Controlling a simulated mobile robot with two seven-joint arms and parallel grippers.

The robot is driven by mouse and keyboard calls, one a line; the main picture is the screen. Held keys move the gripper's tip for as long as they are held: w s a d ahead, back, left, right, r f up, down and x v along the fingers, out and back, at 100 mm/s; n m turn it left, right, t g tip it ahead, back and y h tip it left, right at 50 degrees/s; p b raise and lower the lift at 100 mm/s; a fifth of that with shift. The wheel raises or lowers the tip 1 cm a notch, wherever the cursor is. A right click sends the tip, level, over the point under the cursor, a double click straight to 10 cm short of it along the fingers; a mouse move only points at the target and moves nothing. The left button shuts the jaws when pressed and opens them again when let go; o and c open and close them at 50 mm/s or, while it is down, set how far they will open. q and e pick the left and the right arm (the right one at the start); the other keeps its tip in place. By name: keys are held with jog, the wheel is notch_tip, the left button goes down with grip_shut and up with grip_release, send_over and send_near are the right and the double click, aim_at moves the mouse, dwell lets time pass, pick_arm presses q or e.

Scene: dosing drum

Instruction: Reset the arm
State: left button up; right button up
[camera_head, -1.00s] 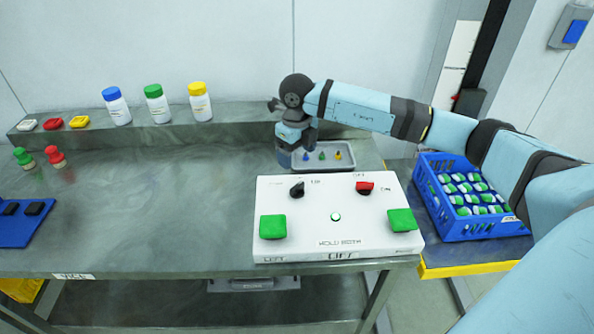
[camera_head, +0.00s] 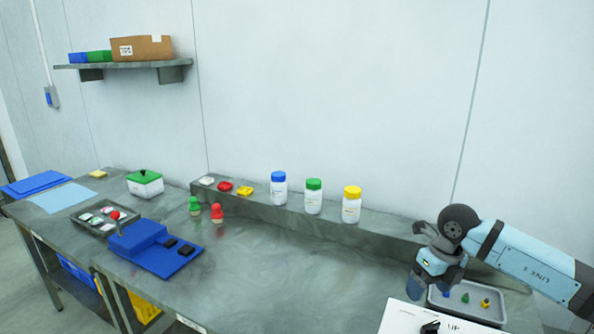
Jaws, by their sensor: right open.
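My right arm (camera_head: 530,270) comes in from the right edge in the head view, pale blue with dark joints. My right gripper (camera_head: 427,288) points down, open, at the left end of a grey tray (camera_head: 480,313) on the bench. I cannot tell if it touches the tray. Small blue, green and yellow pieces stand in the tray. My left gripper is not in view.
A white control box (camera_head: 400,318) shows partly at the bottom edge. Blue-, green- and yellow-capped bottles (camera_head: 314,197) stand on the raised back ledge. Green and red stoppers (camera_head: 216,213) and a blue stand (camera_head: 165,255) are further left. The middle of the bench (camera_head: 290,265) is clear.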

jog(key=s+a+y, duration=0.3)
jog(key=a+y, duration=0.2)
jog(key=a, duration=0.4)
jog(key=s+a+y, duration=0.2)
jog(key=a+y, duration=0.3)
jog(key=a, duration=0.4)
jog(key=s+a+r+m+t+y, duration=0.3)
jog(key=a+r+m+t+y, duration=0.3)
jog(key=r+t+y, duration=0.15)
jog(key=s+d+f+m+t+h, duration=0.1)
jog(key=d+f+m+t+h, duration=0.2)
jog(key=d+m+t+h, duration=0.7)
jog(key=s+d+f+m+h, duration=0.1)
jog(key=d+f+m+h, duration=0.25)
jog(key=m+h, duration=0.8)
jog(key=s+d+f+m+g+y, duration=0.1)
jog(key=s+d+f+m+g, duration=0.1)
jog(key=s+f+m+g, duration=0.65)
jog(key=s+d+f+m+g+y, duration=0.15)
jog(key=s+f+g, duration=0.4)
jog(key=s, duration=0.75)
jog(key=w+a+f+n+t+y+p, duration=0.1)
jog(key=w+a+f+t+y+p, duration=0.2)
jog(key=w+a+f+t+p, duration=0.2)
jog(key=a+f+t+p, duration=0.1)
jog(key=t+p, duration=0.1)
jog(key=p, duration=0.1)
jog(key=shift+a, duration=0.15)
